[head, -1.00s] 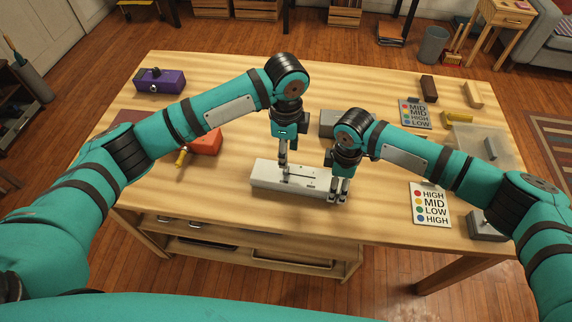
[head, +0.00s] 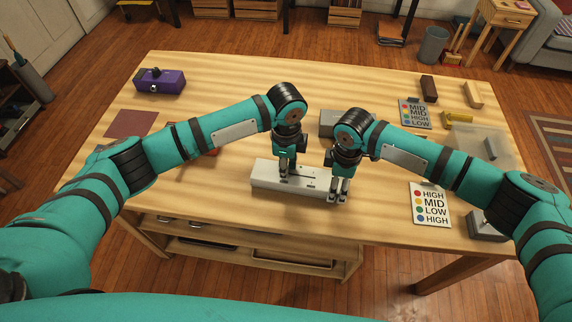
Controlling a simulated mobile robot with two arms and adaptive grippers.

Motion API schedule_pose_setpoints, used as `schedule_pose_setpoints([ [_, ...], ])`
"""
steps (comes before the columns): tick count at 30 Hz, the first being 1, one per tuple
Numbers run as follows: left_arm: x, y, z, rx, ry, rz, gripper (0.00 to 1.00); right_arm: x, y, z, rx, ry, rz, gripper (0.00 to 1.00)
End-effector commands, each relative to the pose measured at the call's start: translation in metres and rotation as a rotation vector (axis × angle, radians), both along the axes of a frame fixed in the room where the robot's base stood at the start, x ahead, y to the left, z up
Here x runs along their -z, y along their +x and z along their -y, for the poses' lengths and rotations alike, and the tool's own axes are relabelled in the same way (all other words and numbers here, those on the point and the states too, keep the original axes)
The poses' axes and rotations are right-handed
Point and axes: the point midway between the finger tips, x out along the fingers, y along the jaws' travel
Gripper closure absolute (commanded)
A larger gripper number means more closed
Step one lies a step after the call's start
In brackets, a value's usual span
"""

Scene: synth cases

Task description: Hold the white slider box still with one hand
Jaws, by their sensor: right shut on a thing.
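The white slider box (head: 268,179) lies on the wooden table (head: 220,226), near its front edge and roughly in the middle. A dark slot runs along its top face. My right gripper (head: 338,198) is shut on the right end of the white slider box. My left gripper (head: 285,172) points down at the top of the box, left of the slot's middle. Its fingertips are small and partly merge with the box, so I cannot tell whether they are apart or closed on a knob.
A grey box (head: 328,122) stands behind my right wrist. Cards with coloured dots lie at right, one in front (head: 430,205) and one farther back (head: 414,114). A purple box (head: 160,81) stands at the back left. The table's back middle is clear.

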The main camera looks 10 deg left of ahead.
Motion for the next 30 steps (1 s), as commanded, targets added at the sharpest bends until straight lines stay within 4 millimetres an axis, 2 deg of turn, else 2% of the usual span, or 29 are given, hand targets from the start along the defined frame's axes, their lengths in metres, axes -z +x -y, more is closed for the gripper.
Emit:
schedule_pose_setpoints([
  [1, 0.000, 0.000, 0.000, 0.000, 0.000, 0.001, 0.92, 0.000, 0.000, 0.000, -0.001, 0.001, 0.000, 0.73],
  [3, 0.000, 0.000, 0.000, 0.000, 0.000, 0.001, 1.00, 0.000, 0.000, 0.000, -0.001, 0.001, 0.000, 0.73],
  [14, 0.000, 0.000, 0.001, 0.000, -0.001, 0.001, 1.00, 0.000, 0.000, 0.000, -0.001, 0.001, 0.000, 0.73],
  [22, 0.000, -0.002, 0.036, 0.001, -0.002, 0.001, 1.00, 0.000, 0.000, -0.001, -0.002, 0.001, 0.000, 0.73],
  [30, -0.001, -0.002, 0.038, 0.000, -0.002, 0.002, 1.00, 0.000, 0.000, -0.001, -0.002, 0.002, 0.000, 0.73],
])
